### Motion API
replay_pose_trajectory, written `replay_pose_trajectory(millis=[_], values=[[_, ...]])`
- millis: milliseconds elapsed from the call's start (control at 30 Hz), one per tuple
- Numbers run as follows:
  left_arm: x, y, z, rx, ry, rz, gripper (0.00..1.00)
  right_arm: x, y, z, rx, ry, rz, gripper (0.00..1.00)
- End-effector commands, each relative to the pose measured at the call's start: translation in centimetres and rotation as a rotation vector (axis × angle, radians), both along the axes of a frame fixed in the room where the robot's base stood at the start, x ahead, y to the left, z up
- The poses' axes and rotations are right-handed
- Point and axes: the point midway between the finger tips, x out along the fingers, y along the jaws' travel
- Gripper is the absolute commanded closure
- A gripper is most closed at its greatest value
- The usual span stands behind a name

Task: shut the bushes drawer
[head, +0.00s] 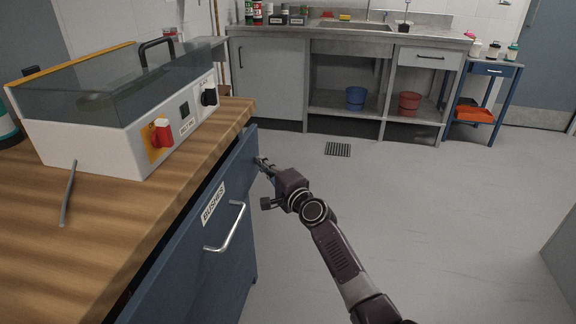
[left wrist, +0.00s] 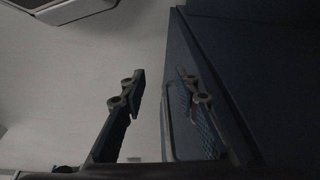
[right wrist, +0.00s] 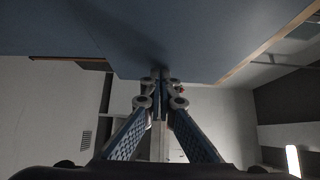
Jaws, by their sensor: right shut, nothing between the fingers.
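The bushes drawer (head: 185,262) is a blue front with a white BUSHES label (head: 214,204) and a silver bar handle (head: 228,228), under the wooden bench top at the left of the head view. Its front stands out from the bench, with a dark gap behind its top edge. My right gripper (head: 262,163) is shut and empty at the far end of the front; in the right wrist view its tips (right wrist: 160,74) meet or nearly meet a blue surface. My left gripper (left wrist: 160,85) is open and empty beside a blue panel (left wrist: 240,90); the head view does not show it.
A white machine with a clear cover (head: 110,135) and a grey rod (head: 68,195) lie on the bench top (head: 100,245). The floor (head: 420,220) right of the drawer is clear. A sink counter (head: 270,85) and a blue trolley (head: 490,70) stand at the back.

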Motion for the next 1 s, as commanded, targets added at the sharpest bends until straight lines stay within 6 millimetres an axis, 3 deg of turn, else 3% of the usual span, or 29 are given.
replay_pose_trajectory(millis=[133, 400, 1000], values=[[-0.6, 0.2, 1.8, 0.001, -0.012, 0.001, 0.71, 0.4, 3.1, -0.1, 0.002, 0.0, 0.004, 1.0], [-0.6, 0.2, 1.1, 0.001, -0.009, 0.002, 0.71, 1.0, 5.8, -0.1, 0.001, 0.0, 0.002, 1.0], [-0.6, 0.2, 1.0, 0.001, -0.009, 0.002, 0.71, 1.1, 6.5, 0.2, 0.002, -0.002, 0.004, 1.0]])
